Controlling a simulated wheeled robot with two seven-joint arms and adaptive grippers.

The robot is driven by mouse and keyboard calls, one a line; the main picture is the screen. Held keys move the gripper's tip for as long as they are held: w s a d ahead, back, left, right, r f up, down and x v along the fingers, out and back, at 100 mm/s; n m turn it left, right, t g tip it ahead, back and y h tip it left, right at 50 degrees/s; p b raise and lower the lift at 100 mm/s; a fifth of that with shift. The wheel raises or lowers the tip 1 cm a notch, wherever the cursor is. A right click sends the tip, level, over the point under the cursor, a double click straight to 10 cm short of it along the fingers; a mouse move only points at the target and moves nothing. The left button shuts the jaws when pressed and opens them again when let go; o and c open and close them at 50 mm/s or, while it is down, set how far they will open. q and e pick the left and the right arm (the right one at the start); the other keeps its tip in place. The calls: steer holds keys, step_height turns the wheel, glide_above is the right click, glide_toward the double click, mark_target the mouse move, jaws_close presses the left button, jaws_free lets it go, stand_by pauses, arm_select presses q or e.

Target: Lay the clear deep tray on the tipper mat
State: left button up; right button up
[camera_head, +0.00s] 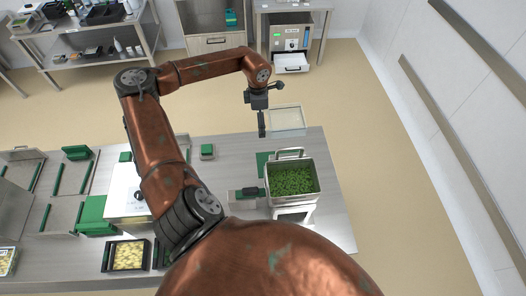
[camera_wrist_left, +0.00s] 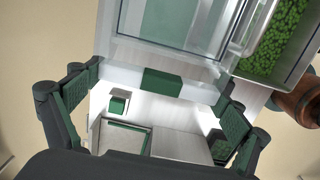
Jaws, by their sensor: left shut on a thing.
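The clear deep tray (camera_head: 287,118) is held up beyond the far edge of the steel table. It fills the top middle of the left wrist view (camera_wrist_left: 175,22), tilted in the picture. My left gripper (camera_head: 263,130) is at the tray's left side. In the left wrist view its two fingers (camera_wrist_left: 160,88) stand wide apart, shut on the tray's near end. A flat green patch (camera_head: 263,158), which looks like the tipper mat, lies on the table left of the pea container, partly hidden by it. The tray is apart from it. My right gripper is not in view.
A metal container of green peas (camera_head: 318,180) with a raised handle stands on a white device near the patch. A small green block (camera_head: 207,150), a white machine (camera_head: 124,190) and a black tray of yellow pieces (camera_head: 127,254) stand further left. The table's right end is clear.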

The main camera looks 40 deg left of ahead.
arm_select(q)
steer(key=shift+s+f+b, duration=0.15)
steer(key=shift+f+b, duration=0.25)
steer(key=shift+f, duration=0.15)
steer(key=shift+f+b, duration=0.35)
steer(key=shift+g, duration=0.3)
steer(key=shift+w+d+f+b, duration=0.1)
steer(key=shift+w+f+b, duration=0.05)
steer(key=shift+f+b, duration=5.8)
steer(key=shift+w+f+b, duration=0.1)
steer(key=shift+f+b, duration=4.75)
steer(key=shift+f, duration=2.15)
steer(key=shift+f+b, duration=0.65)
steer(key=shift+f, duration=0.6)
steer(key=shift+w, duration=0.1)
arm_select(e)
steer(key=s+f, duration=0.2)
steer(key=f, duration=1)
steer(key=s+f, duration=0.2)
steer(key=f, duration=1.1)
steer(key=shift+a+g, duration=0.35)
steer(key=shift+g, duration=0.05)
